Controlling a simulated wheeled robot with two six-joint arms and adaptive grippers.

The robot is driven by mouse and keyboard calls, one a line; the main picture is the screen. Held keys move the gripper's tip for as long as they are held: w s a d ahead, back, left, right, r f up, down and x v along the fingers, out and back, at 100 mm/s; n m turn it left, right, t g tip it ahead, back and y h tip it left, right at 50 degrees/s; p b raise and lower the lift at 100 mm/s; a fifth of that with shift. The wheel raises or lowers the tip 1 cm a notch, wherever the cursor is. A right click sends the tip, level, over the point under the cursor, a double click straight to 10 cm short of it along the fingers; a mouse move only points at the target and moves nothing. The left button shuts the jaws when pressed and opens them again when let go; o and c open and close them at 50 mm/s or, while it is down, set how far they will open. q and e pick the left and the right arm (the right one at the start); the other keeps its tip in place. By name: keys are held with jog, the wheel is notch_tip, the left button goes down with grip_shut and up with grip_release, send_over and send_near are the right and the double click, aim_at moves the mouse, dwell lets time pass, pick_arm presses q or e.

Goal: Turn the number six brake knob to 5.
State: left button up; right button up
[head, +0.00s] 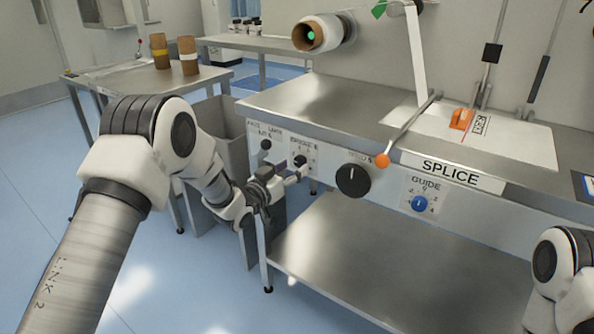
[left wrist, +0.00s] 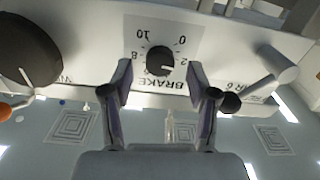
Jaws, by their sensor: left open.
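The brake knob (head: 300,161) is a small black knob on the front panel, left of a larger black knob. In the left wrist view the brake knob (left wrist: 160,60) appears upside down, on a pale plate marked BRAKE with 0, 2, 8 and 10 readable. Its white pointer mark looks to be toward the 2. My left gripper (head: 284,181) is in front of the panel by the knob. In the left wrist view its open fingers (left wrist: 160,76) stand on either side of the knob, with visible gaps. My right gripper is out of view; part of my right arm shows at lower right.
A large black knob (head: 352,180) and a blue GUIDE knob (head: 419,204) sit farther right. An orange-tipped lever (head: 382,160) juts out above. A black-ended control (head: 266,145) is left of the brake knob. A steel shelf (head: 350,255) lies below.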

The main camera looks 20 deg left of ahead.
aim_at(300, 161)
pick_arm(q)
jog(key=x, duration=0.2)
jog(key=shift+w+d, duration=0.15)
jog(key=shift+w, duration=0.25)
grip_shut()
jog(key=shift+m, duration=0.3)
jog(key=m+b, duration=0.1)
jog(key=m, duration=0.2)
jog(key=shift+f, duration=0.1)
jog(key=m+b, duration=0.1)
jog(key=m, duration=0.3)
jog(key=m+b, duration=0.1)
jog(key=m, duration=0.2)
jog(key=shift+m, duration=0.3)
jog(key=shift+m+b, duration=0.75)
jog(key=shift+m, duration=1.45)
jog(key=shift+r, duration=0.2)
